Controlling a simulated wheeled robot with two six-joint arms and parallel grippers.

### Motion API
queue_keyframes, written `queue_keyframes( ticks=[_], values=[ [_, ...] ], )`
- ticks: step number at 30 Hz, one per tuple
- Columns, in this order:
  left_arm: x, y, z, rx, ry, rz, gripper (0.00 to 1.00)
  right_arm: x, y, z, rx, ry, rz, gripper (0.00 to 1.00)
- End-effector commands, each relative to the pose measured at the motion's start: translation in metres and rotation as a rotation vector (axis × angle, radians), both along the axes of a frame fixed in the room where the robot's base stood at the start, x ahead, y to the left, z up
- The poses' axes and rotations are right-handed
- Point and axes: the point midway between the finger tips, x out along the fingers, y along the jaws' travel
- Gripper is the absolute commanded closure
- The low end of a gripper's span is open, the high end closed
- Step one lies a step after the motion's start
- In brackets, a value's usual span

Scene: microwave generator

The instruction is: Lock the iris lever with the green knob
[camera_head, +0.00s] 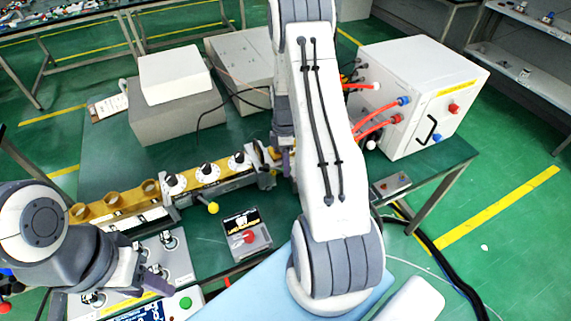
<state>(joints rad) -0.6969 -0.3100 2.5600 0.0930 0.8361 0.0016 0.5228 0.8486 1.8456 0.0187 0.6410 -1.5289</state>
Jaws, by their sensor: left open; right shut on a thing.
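A brass waveguide assembly (205,176) runs diagonally across the table, with white round dials on its top. A lever with a yellow ball knob (212,208) sticks out from its front side. I cannot make out the iris lever or its green knob; my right arm covers the assembly's right end. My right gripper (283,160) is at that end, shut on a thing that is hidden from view. My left gripper (96,284) is open at the lower left, in front of the assembly's left end, over the bench equipment.
A green button (185,303) sits on a control panel at the bottom left. A small box with a red knob (249,237) is in front of the assembly. A white cabinet (425,95) with red hoses stands at the right; grey and white boxes (175,100) stand behind.

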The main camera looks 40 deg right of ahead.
Motion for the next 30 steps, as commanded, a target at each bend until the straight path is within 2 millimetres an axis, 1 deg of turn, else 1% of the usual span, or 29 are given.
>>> queue_keyframes(
  ticks=[23,30],
  values=[
    [0.0000,0.0000,0.0002,0.000,0.000,0.000,0.50,0.0009,-0.0005,0.0012,-0.002,-0.003,-0.004,1.00],
    [0.0000,0.0000,-0.0012,0.000,0.000,0.000,0.50,-0.0014,0.0015,0.0013,-0.002,-0.005,-0.064,1.00]
  ],
)
